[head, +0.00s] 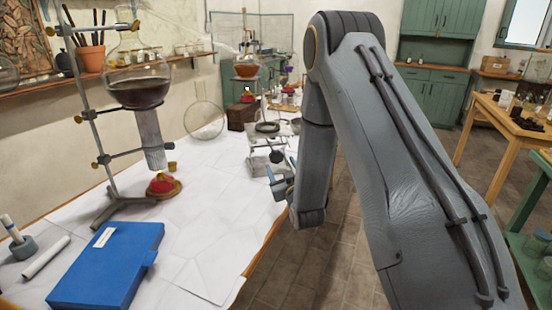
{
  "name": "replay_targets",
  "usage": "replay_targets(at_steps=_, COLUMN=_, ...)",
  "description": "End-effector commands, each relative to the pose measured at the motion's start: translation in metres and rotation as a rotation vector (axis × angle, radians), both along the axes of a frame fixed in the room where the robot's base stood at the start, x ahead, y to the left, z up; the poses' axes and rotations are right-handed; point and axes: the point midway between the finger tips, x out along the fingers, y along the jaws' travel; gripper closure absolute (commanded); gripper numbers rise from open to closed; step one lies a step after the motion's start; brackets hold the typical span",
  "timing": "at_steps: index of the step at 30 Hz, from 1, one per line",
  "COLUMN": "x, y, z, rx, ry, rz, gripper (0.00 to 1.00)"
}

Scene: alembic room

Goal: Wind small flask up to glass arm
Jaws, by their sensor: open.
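My gripper (281,180) is at the right edge of the white-covered bench, partly hidden behind my own arm. Its bluish fingers are apart, with nothing seen between them. Just beyond it is a small metal stand (262,165) with a dark round knob (275,157); I cannot tell whether the gripper touches it. A clear round flask (203,121) is on the bench left of the stand. Farther back, a small flask of amber liquid (246,70) is held up on a support. A thin glass arm (222,45) slants near it; whether they touch is unclear.
A large flask of dark liquid (138,92) hangs in a metal stand above a red burner (163,184). A blue case (108,264) lies at the front left. A wooden box (242,116) is farther back. The bench middle is mostly clear; tiled floor (310,262) lies right.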

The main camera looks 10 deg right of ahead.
Motion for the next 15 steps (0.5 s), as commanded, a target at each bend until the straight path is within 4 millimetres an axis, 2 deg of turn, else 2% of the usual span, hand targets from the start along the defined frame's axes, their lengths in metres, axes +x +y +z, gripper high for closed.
replay_targets(at_steps=10, x=0.05, y=0.002, z=0.002, rx=0.0, ry=-0.002, rz=0.0, gripper=0.4)
replay_targets(at_steps=15, x=0.067, y=0.003, z=0.001, rx=0.0, ry=-0.001, rz=0.0, gripper=0.4)
